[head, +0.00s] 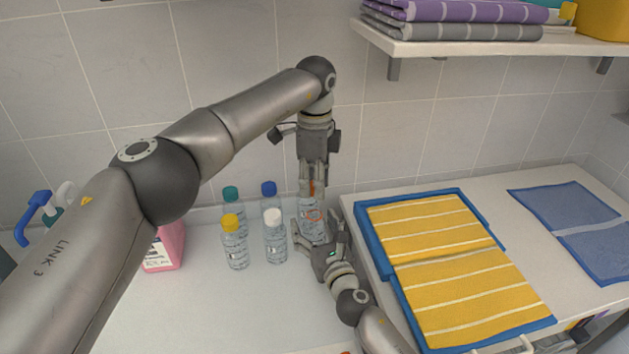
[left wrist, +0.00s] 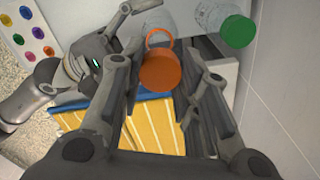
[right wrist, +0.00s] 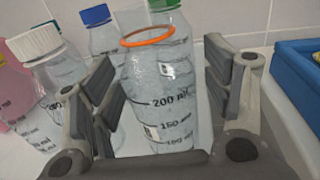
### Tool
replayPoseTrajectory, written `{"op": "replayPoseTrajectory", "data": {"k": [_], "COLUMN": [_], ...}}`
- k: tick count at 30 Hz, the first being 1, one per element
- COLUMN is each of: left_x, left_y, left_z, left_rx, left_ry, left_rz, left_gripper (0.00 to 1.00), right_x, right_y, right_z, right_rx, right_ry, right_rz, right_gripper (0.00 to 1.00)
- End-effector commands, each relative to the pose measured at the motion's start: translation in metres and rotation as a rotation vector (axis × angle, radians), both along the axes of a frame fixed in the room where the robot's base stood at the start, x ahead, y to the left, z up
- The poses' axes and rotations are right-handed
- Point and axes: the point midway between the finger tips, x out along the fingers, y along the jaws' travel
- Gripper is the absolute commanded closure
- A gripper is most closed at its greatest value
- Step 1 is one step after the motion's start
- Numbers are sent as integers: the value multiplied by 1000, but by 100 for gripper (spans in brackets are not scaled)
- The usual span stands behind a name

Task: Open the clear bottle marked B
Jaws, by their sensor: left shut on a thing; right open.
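A clear bottle (right wrist: 160,85) with volume marks and an orange ring at its mouth stands upright between my right fingers in the right wrist view. Its mouth shows no cap. It also shows in the head view (head: 312,228); I cannot read a letter B on it. My left gripper (head: 312,188) points down above the bottle, shut on an orange cap (left wrist: 160,70), which is apart from the ring below it. My right gripper (head: 322,243) is low beside the bottle, its fingers open on either side (right wrist: 160,90). The bottle's base is hidden.
Bottles with yellow (head: 235,245), white (head: 274,240), teal (head: 232,205) and blue (head: 269,200) caps stand close to the left. A green-capped bottle (left wrist: 225,20) stands behind. A pink container (head: 165,250) is farther left. Yellow striped towels (head: 450,270) on blue lie right.

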Motion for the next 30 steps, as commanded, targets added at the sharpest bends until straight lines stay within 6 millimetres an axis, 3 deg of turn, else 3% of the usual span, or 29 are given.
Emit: {"op": "replayPoseTrajectory", "data": {"k": [8,21,30], "left_x": [0,0,0], "left_y": [0,0,0], "left_z": [0,0,0], "left_rx": [0,0,0], "left_ry": [0,0,0], "left_rz": [0,0,0], "left_gripper": [99,99,99], "right_x": [-22,-95,-112], "right_y": [-9,-35,-42], "right_z": [-1,-2,0], "right_rx": [-2,-1,1], "right_ry": [0,3,1], "right_rz": [0,1,0], "right_gripper": [27,27,27]}}
